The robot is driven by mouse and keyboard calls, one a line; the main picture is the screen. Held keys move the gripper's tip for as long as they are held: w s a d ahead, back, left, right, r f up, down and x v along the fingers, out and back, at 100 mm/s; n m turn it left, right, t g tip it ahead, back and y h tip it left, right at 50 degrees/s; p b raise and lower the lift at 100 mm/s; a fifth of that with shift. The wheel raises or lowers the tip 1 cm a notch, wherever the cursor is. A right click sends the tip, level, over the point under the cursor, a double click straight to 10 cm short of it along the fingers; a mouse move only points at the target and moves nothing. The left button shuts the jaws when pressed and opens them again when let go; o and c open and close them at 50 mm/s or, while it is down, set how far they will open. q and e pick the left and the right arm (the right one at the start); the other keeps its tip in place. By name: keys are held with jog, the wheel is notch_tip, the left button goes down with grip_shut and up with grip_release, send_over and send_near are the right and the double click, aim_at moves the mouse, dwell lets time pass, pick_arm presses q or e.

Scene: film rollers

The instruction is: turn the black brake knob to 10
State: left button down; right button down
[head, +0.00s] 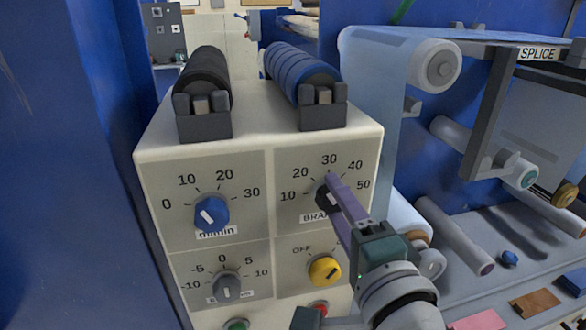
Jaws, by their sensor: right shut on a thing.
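The black brake knob (322,199) is on the upper right panel of the pale control box. Its dial reads 10, 20, 30, 40 and 50, with 10 at the left and 30 at the top. My right gripper (333,188) has purple fingers and comes from the lower right. It is shut on the black knob and covers its right side and part of the label below. I cannot tell clearly which number the knob's pointer faces.
A blue knob (211,213) is left of the brake knob, a grey knob (227,286) lower left, and a yellow knob (324,270) just below. Two rollers (299,71) sit on the box top. Splice rollers (436,64) stand at the right.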

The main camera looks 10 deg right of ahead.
jog(key=n+p, duration=0.2)
jog(key=n, duration=0.9)
jog(key=shift+r+n, duration=0.1)
jog(key=shift+n, duration=0.2)
jog(key=shift+a, duration=0.1)
dwell(0.3)
jog(key=shift+c, duration=1.5)
grip_release()
